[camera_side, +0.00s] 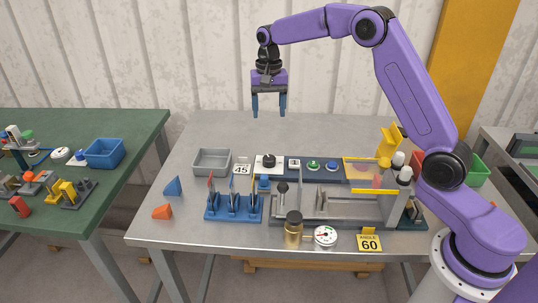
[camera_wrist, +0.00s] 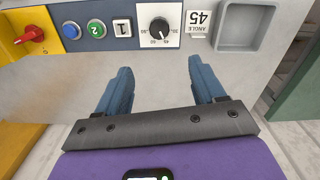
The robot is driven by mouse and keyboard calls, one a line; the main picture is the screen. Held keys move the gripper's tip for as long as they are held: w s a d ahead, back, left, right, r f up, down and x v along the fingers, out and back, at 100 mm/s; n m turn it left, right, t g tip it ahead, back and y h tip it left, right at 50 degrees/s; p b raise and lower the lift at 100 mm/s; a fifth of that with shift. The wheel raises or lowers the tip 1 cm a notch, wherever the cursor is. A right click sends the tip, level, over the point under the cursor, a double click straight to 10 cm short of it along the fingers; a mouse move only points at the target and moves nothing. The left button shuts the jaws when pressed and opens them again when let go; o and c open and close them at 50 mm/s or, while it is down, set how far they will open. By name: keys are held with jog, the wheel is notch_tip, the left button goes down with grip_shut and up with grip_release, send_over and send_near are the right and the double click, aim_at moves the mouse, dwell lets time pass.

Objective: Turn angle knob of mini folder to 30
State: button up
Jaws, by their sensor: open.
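The angle knob (camera_side: 269,161) is a black round knob on a white square plate, at the left end of the dark control strip behind the mini folder (camera_side: 345,205). In the wrist view the knob (camera_wrist: 159,27) shows at the top centre with small scale numbers around it, too small to read surely. A pale mark shows on the knob, but I cannot tell its exact setting. My gripper (camera_side: 268,112) is open and empty, fingers down, high above the table's back part and apart from the knob. Its blue fingers show in the wrist view (camera_wrist: 160,72).
A card reading 45 (camera_side: 241,169) and a grey tray (camera_side: 211,162) stand left of the knob. Green and blue buttons (camera_side: 313,165) sit to its right. Blue-based tools (camera_side: 234,206) stand in front.

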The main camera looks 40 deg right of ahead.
aim_at(269, 157)
notch_tip(269, 157, down, 16)
jog(key=shift+f, duration=0.2)
dwell(0.4)
jog(key=c, duration=1.1)
